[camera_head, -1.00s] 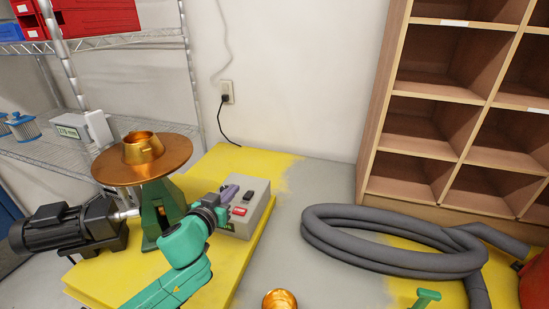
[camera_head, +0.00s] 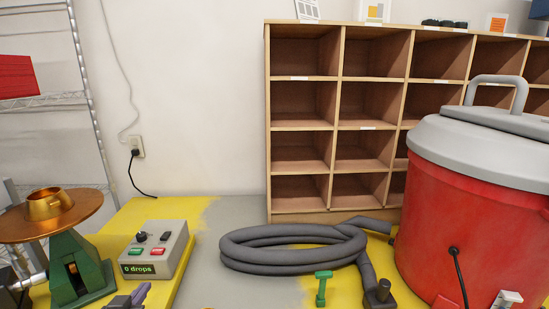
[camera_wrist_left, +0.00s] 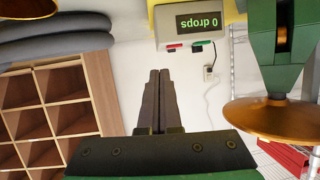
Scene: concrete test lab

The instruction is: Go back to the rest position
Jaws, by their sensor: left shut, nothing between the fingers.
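My left gripper (camera_head: 130,299) shows at the bottom edge of the head view, with only its dark and purple-grey fingertips in the picture. It is just in front of the grey control box (camera_head: 165,262), which reads "0 drops". In the left wrist view, the two dark fingers of my left gripper (camera_wrist_left: 160,72) lie together with nothing between them. That view is upside down, and the control box (camera_wrist_left: 188,24) shows beyond the fingertips. My right gripper is in neither view.
A green stand (camera_head: 88,282) with a copper disc (camera_head: 85,217) is at the left. A coiled grey hose (camera_head: 250,262), a small green T-shaped piece (camera_head: 322,288) and a large red drum (camera_head: 470,215) stand to the right. Wooden pigeonholes (camera_head: 270,130) rise behind.

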